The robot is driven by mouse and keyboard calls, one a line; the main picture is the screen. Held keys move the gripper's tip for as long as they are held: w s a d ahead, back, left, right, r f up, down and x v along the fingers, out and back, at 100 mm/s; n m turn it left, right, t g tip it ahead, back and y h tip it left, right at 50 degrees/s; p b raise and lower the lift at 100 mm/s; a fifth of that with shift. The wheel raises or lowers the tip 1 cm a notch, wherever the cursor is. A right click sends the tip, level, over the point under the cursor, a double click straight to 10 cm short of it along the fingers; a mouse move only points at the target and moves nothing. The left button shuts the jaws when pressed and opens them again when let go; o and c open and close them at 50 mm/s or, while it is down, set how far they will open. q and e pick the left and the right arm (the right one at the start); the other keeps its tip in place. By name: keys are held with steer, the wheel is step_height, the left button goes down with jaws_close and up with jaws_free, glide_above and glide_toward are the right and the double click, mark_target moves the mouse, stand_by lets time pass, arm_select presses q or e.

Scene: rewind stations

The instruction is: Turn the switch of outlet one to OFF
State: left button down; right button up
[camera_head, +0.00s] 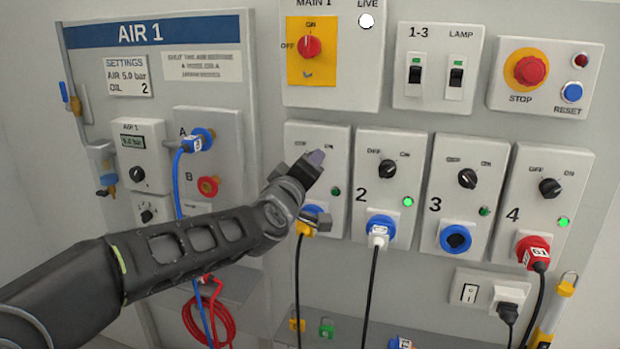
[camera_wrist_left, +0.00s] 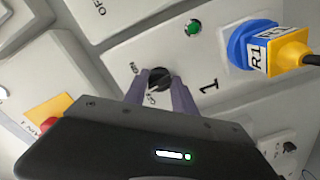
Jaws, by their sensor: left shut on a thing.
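The outlet one panel (camera_head: 338,160) is a light grey plate with OFF at its upper left and ON at its upper right. My left gripper (camera_head: 312,166) is in front of it and hides its switch in the head view. In the left wrist view the round black switch (camera_wrist_left: 157,78) sits between the two fingers of my left gripper (camera_wrist_left: 158,88), which is shut on it. I cannot tell which label its pointer faces. The outlet one lamp (camera_head: 336,191) looks dull green. A yellow plug (camera_wrist_left: 287,52) marked R1 sits in the blue socket (camera_wrist_left: 238,48). My right gripper is not in view.
Outlet two's switch (camera_head: 387,168), outlet three's switch (camera_head: 467,178) and outlet four's switch (camera_head: 549,187) stand to the right. The yellow main switch plate (camera_head: 330,70) is just above. The AIR 1 board (camera_head: 220,75) is at left, with a blue hose (camera_head: 177,180).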

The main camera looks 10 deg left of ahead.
arm_select(q)
steer(key=shift+n+b, duration=1.85)
steer(key=shift+n, duration=1.85)
steer(key=c, duration=1)
jaws_free()
steer(key=s, duration=0.7)
steer(key=shift+s+a, duration=0.2)
steer(key=shift+s, duration=0.2)
